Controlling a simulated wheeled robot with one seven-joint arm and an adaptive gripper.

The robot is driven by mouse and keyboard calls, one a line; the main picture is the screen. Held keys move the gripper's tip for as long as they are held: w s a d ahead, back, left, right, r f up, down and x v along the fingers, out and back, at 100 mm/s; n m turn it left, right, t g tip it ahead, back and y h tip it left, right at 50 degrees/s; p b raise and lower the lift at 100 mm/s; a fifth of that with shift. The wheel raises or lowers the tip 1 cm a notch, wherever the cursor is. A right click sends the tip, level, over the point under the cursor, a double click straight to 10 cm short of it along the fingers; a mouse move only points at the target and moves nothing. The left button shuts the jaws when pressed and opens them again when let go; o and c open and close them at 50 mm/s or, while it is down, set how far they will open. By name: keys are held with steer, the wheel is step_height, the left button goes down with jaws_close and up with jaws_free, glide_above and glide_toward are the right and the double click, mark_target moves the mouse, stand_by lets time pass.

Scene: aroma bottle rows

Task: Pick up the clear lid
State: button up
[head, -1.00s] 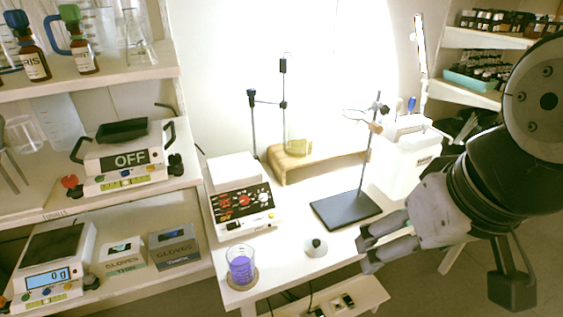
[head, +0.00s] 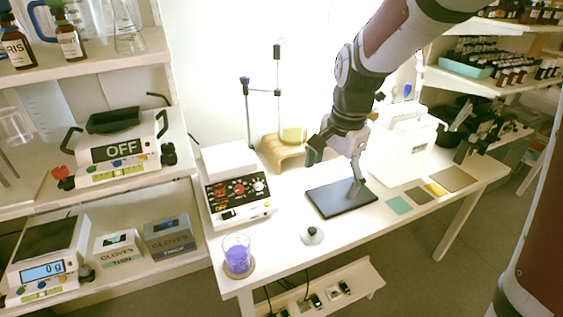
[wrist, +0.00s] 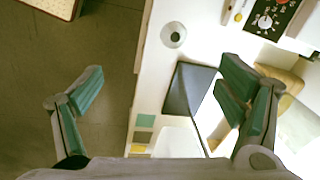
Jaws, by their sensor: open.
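The clear lid (head: 312,236) is a small round disc with a dark knob, lying on the white table near its front edge. It also shows in the wrist view (wrist: 173,35) at the top middle, beyond the fingertips. My gripper (head: 335,157) is open and empty. In the head view it appears above and behind the lid, over the black stand plate. In the wrist view its green-padded fingers (wrist: 160,82) are spread wide, with floor and table between them and the lid clear of both.
A beaker of purple liquid (head: 238,257) stands left of the lid, and a hotplate (head: 236,194) is behind it. Coloured squares (head: 398,205) and a white box (head: 401,150) are farther right.

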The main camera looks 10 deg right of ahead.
steer(key=w+f+m+g, duration=0.1)
steer(key=w+f+m, duration=0.6)
steer(key=f, duration=0.8)
glide_above(312, 229)
steer(key=shift+n, duration=0.4)
steer(key=f, duration=0.8)
steer(key=shift+s+d+f, duration=0.15)
steer(key=shift+s+f, duration=0.25)
steer(key=shift+w+f, duration=0.2)
steer(key=shift+f, duration=1.15)
steer(key=shift+w+f, duration=0.2)
steer(key=shift+f, duration=1.15)
steer(key=c, duration=2.1)
